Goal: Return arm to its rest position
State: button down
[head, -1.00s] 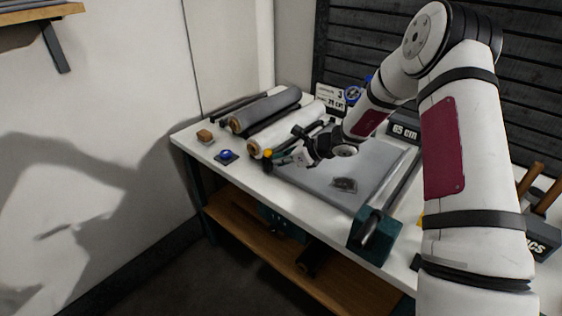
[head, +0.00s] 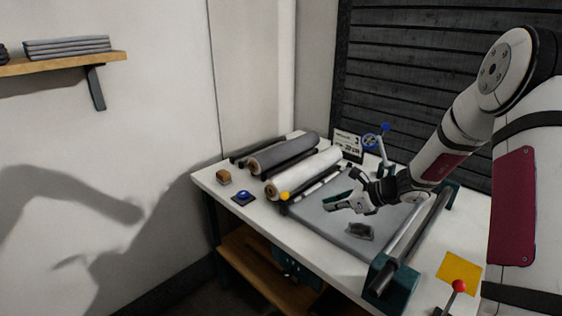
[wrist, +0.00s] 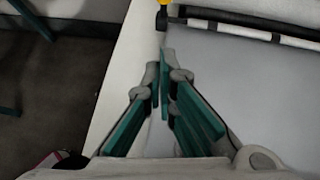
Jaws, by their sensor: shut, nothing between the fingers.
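My gripper (head: 338,203) hangs over the grey mat (head: 318,212) on the white table, in the middle of the head view. Its fingers are shut with nothing between them. In the wrist view my gripper (wrist: 164,72) shows its teal finger pads close together at the tips, over the edge of the grey mat (wrist: 235,85). My white arm reaches in from the right of the head view. A small dark grey object (head: 359,230) lies on the mat below and to the right of the fingers.
A grey roll (head: 285,153) and a white roll (head: 305,172) lie at the back left. A brown block (head: 223,176) and a blue-topped button (head: 243,196) sit near the left edge. A teal-ended roller (head: 390,283) bounds the mat's right side. A red-knobbed lever (head: 458,288) stands front right.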

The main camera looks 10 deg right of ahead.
jog(key=s+a+r+n+g+h+p, duration=0.1)
jog(key=s+a+r+n+g, duration=0.1)
jog(key=s+a+r+n, duration=0.45)
jog(key=s+a+r+n+g+h, duration=0.15)
jog(key=s+a+r+n, duration=0.25)
jog(key=s+r+n, duration=0.55)
jog(key=s+d+r+n+h, duration=0.2)
jog(key=s+n, duration=0.3)
jog(key=s, duration=0.6)
jog(key=s+d+r+n+h+p, duration=0.1)
jog(key=s+d+r+n+h, duration=0.1)
jog(key=s, duration=1)
notch_tip(320, 180, up, 2)
jog(key=n+h, duration=0.1)
jog(key=n, duration=0.2)
jog(key=shift+s+d+n, duration=0.2)
jog(key=shift+s+n, duration=0.05)
jog(key=shift+n, duration=0.15)
